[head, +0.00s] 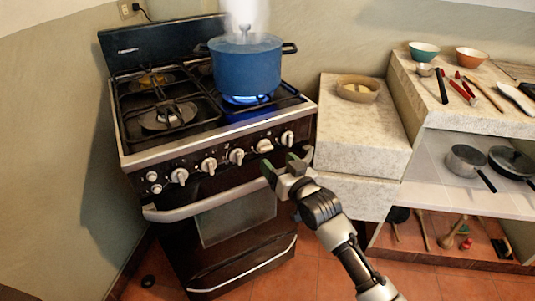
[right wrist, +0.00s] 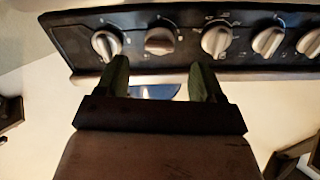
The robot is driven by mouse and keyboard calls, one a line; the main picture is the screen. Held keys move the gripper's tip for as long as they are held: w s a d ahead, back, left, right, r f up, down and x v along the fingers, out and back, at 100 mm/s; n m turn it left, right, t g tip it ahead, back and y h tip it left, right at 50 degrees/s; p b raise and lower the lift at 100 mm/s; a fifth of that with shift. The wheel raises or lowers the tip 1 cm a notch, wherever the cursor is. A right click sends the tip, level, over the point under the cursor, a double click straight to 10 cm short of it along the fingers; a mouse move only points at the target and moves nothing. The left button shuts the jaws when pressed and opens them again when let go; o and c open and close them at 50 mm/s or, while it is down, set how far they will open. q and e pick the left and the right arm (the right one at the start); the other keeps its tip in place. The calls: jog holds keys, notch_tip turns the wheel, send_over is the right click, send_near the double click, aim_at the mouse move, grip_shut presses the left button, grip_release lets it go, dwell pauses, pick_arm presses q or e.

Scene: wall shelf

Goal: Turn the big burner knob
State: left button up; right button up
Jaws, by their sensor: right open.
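The black stove has a row of pale knobs on its front panel (head: 222,160). My right gripper (head: 287,162) is open and empty, just in front of and below the right part of the row. In the right wrist view, its two dark green fingers (right wrist: 160,72) point at the panel, and one knob (right wrist: 159,40) lies between their line, beyond the tips. Another knob (right wrist: 107,42) and a third (right wrist: 217,38) flank it. No contact with a knob shows. I cannot tell which knob is the big burner's. My left gripper is not in view.
The oven handle (head: 228,192) runs below the knobs. A stone counter (head: 362,130) with a bowl (head: 357,90) stands right of the stove. Shelves with pans lie farther right.

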aim_at(264, 147)
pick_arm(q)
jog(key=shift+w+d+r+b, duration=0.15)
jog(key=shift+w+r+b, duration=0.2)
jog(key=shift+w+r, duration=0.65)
pick_arm(e)
jog(key=x, duration=0.6)
jog(key=shift+c, duration=0.5)
jog(key=c, duration=0.8)
